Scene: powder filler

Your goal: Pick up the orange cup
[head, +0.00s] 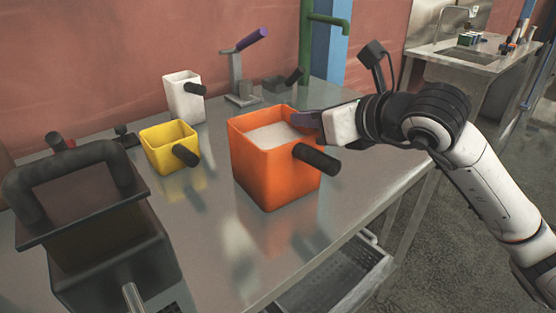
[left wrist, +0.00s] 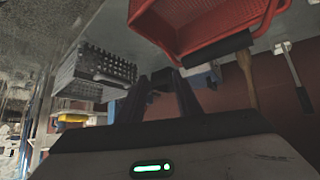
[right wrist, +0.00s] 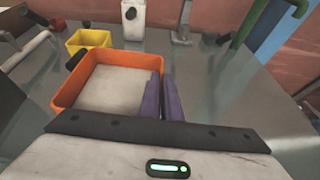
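The orange cup (head: 262,170) is a square, open box with white powder inside and a black handle. It stands upright on the metal table and also shows in the right wrist view (right wrist: 78,82). My right gripper (head: 306,119) is at its far right rim. In the right wrist view the purple fingers (right wrist: 161,80) are close together on the cup's right wall, which seems to run between them; the exact contact is partly hidden. My left gripper (left wrist: 160,88) shows only in the left wrist view, with its dark fingers apart and nothing seen between them, away from the cup.
A yellow cup (head: 168,150) and a white cup (head: 184,98) stand to the left on the metal table (head: 225,245). A dark machine (head: 110,240) fills the near left. A purple-handled press (head: 240,70) and green pipe (head: 306,45) stand behind. A red basket (left wrist: 200,25) shows in the left wrist view.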

